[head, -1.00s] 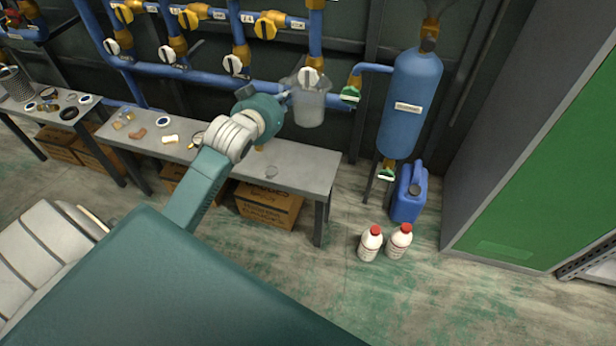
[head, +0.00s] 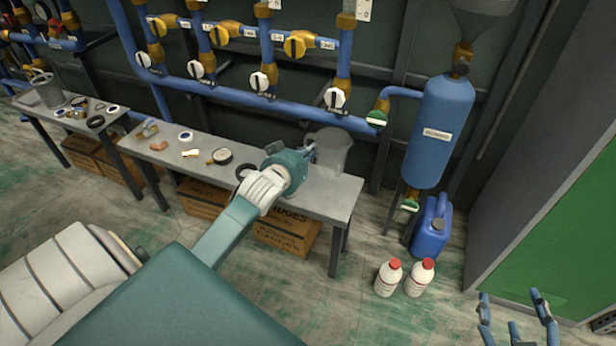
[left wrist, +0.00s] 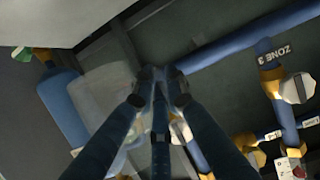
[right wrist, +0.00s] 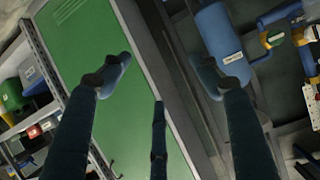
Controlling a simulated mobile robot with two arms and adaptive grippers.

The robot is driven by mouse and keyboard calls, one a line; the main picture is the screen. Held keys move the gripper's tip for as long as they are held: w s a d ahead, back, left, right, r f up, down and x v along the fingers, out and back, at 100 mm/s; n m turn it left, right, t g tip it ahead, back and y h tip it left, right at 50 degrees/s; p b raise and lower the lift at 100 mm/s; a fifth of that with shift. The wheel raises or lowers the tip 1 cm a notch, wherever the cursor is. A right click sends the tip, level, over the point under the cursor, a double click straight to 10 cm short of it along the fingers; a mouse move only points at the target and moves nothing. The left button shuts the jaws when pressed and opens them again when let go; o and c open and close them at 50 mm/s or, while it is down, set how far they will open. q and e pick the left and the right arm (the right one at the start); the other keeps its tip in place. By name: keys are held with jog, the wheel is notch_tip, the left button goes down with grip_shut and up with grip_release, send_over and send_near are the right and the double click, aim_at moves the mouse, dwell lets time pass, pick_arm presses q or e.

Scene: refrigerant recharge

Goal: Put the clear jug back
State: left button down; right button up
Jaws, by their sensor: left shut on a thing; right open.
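The clear jug (head: 332,150) is upright at the right end of the grey workbench (head: 340,193). Its base is at or just above the bench top; I cannot tell if it touches. My left gripper (head: 308,150) is shut on the jug's left side, where the handle would be; the grip is partly hidden. In the left wrist view, the jug (left wrist: 105,68) shows pale and see-through beyond the closed fingers (left wrist: 160,88). My right gripper (head: 513,298) is open and empty at the lower right, away from the bench. It also shows open in the right wrist view (right wrist: 160,66).
Blue pipes with valves (head: 290,107) run behind the bench. A blue tank (head: 440,130) stands to its right. A blue canister (head: 430,230) and two white bottles (head: 388,277) are on the floor. Small parts and rings (head: 222,155) lie on the bench's left part.

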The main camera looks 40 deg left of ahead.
pick_arm(q)
notch_tip(320, 180, down, 5)
jog(key=shift+b, duration=0.9)
jog(key=shift+f, duration=0.25)
notch_tip(320, 180, down, 3)
jog(key=shift+f+b, duration=0.1)
jog(key=shift+b, duration=0.7)
pick_arm(e)
notch_tip(320, 180, up, 20)
jog(key=a+t+y, duration=0.2)
jog(key=t+y, duration=0.1)
jog(key=t, duration=0.6)
jog(key=shift+w+a+f+t, duration=0.2)
jog(key=shift+w+a+t, duration=0.05)
jog(key=shift+a+t, duration=0.05)
pick_arm(q)
jog(key=c, duration=1.8)
grip_release()
jog(key=shift+f, duration=0.1)
jog(key=shift+o, duration=0.2)
